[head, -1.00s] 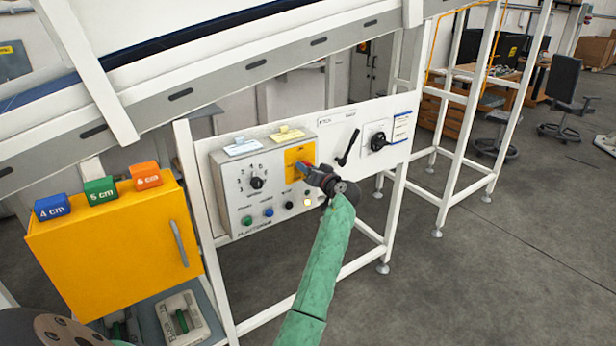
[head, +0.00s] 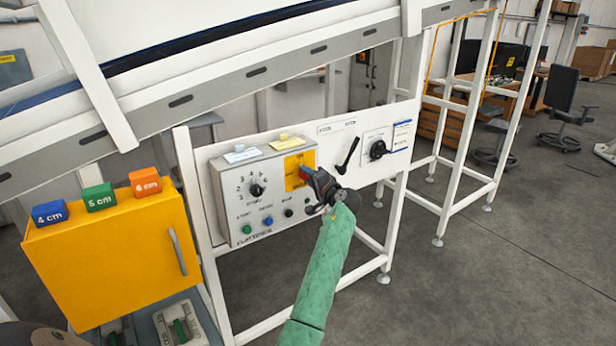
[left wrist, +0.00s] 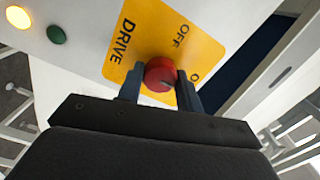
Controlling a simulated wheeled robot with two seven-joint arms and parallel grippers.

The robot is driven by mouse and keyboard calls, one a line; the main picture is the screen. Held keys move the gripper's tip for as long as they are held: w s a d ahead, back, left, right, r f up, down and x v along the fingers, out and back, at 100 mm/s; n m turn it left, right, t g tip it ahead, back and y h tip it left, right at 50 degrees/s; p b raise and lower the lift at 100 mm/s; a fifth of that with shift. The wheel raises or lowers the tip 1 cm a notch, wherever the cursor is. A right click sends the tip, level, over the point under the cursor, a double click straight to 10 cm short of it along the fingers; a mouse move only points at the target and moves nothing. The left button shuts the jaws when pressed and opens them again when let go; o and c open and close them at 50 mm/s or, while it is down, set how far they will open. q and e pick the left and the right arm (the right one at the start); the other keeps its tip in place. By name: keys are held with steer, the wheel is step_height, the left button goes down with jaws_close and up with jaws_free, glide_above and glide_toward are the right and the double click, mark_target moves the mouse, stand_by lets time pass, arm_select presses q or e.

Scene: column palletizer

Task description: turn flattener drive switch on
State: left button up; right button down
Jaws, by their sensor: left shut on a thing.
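The flattener drive switch is a round red knob (left wrist: 159,73) on a yellow plate (left wrist: 150,35) marked DRIVE and OFF in the left wrist view. A second label at the plate's right is partly hidden by a finger. My left gripper (left wrist: 159,76) has its two dark fingers on either side of the knob, shut on it. I cannot tell which label the knob points to. In the head view the left gripper (head: 307,174) reaches the yellow plate (head: 294,163) and covers most of the knob. My right gripper is not in view.
The grey control box (head: 228,203) also has a black dial (head: 257,190) and several buttons. A lamp (left wrist: 18,18) glows yellow. A black lever (head: 348,152) and a rotary switch (head: 378,150) are to the right. A yellow cabinet (head: 110,262) with coloured blocks stands left.

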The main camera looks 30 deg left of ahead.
arm_select(q)
steer(key=shift+m, duration=0.6)
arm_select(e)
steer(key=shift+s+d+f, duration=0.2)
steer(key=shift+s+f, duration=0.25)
arm_select(q)
steer(key=o, duration=0.9)
steer(key=shift+w+d, duration=0.1)
steer(key=shift+o, duration=0.4)
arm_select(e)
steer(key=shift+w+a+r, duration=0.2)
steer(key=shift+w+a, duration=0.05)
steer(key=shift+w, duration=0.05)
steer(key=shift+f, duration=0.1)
